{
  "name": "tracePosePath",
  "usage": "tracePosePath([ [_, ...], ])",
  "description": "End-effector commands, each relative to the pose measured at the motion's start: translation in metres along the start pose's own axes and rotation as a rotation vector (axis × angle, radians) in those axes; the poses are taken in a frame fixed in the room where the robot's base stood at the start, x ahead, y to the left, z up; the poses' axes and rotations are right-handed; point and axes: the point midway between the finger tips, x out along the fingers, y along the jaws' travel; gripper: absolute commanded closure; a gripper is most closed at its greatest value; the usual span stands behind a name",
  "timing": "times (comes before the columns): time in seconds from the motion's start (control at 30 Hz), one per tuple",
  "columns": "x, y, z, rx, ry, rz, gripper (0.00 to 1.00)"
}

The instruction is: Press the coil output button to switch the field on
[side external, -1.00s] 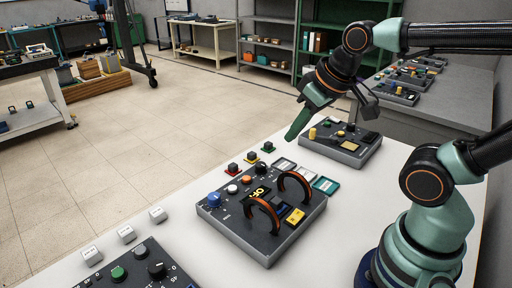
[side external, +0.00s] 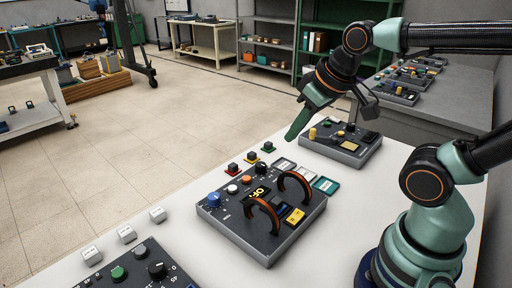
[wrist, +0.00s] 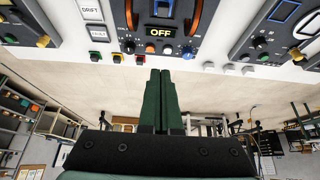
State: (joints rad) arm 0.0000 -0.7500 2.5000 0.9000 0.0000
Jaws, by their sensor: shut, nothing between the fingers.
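The coil unit (side external: 262,244) is a dark grey box with two orange-and-black coil rings on top. Its display (side external: 258,194) reads OFF in yellow, which also shows in the wrist view (wrist: 160,32). A white round button (side external: 232,189) and an orange round button (side external: 246,180) sit along its far edge, between a blue knob (side external: 214,199) and a black knob (side external: 261,168). I cannot read which is the coil output button. My gripper (side external: 290,137) has green fingers, shut and empty, held above the bench beyond the unit. In the wrist view its fingertips (wrist: 160,71) appear just below the button row.
Small red, yellow and green blocks (side external: 251,157) stand beyond the unit. Label cards (side external: 326,186) lie at its right. Another control box (side external: 342,152) stands behind, near my gripper. A third box (side external: 140,268) and several white cubes (side external: 127,234) are at front left.

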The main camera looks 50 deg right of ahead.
Motion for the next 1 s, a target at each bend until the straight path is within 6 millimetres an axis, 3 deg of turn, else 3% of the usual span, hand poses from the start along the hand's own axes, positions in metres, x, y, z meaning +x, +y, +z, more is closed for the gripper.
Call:
tracePosePath([
  [0.47,0.000,0.000,-0.004,0.031,-0.010,0.001,1.00],
  [0.77,0.008,0.005,-0.037,0.357,-0.116,0.027,1.00],
  [1.0,0.028,0.011,-0.069,0.690,-0.212,0.085,1.00],
])
